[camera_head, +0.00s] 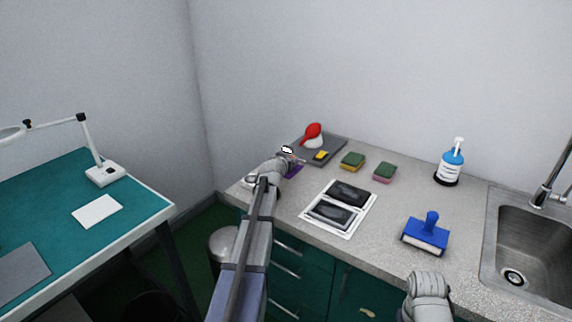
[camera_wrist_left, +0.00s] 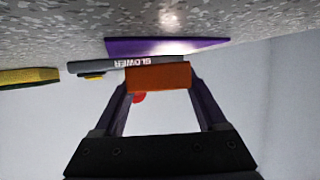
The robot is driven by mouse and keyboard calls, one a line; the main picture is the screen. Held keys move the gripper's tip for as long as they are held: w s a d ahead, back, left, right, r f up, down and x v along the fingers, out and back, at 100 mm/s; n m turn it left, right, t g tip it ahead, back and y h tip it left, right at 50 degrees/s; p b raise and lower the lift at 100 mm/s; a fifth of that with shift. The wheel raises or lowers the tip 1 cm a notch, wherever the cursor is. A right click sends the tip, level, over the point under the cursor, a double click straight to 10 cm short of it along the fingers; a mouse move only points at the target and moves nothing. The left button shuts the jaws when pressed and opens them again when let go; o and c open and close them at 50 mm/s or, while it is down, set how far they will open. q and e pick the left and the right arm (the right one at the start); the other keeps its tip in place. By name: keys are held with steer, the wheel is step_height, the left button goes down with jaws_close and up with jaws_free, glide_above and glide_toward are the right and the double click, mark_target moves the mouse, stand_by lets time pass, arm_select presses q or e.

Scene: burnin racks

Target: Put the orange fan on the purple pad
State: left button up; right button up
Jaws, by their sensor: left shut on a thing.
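The orange fan (camera_wrist_left: 158,77) is a small orange block between the fingertips of my left gripper (camera_wrist_left: 160,84) in the upside-down left wrist view. My left gripper is shut on it. The purple pad (camera_wrist_left: 168,44) lies flat on the counter just beyond the fan, with a narrow gap between them in the picture. In the head view the purple pad (camera_head: 294,171) is partly hidden by my left gripper (camera_head: 288,156), which is over the pad's left side. The fan is mostly hidden there. Only my right arm's wrist shows at the bottom; its gripper is not visible.
Sponges (camera_head: 352,161), a white tray with dark panels (camera_head: 338,208), a blue brush (camera_head: 428,234), a soap bottle (camera_head: 450,163) and a sink (camera_head: 530,245) are to the right.

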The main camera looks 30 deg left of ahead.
arm_select(q)
steer(key=shift+f+b, duration=0.25)
steer(key=shift+b, duration=0.05)
steer(key=shift+s+d+f+b, duration=0.1)
steer(key=shift+s+d+b, duration=0.15)
steer(key=shift+b, duration=0.15)
steer(key=o, duration=1.4)
steer(key=shift+s+d+f, duration=0.1)
steer(key=shift+s, duration=0.05)
steer(key=shift+o, duration=0.2)
steer(key=shift+r+p, duration=0.5)
steer(key=shift+p, duration=0.2)
steer(key=p+v, duration=0.4)
steer(key=v, duration=0.7)
steer(key=shift+s+r, duration=0.1)
steer(key=shift+r, duration=0.1)
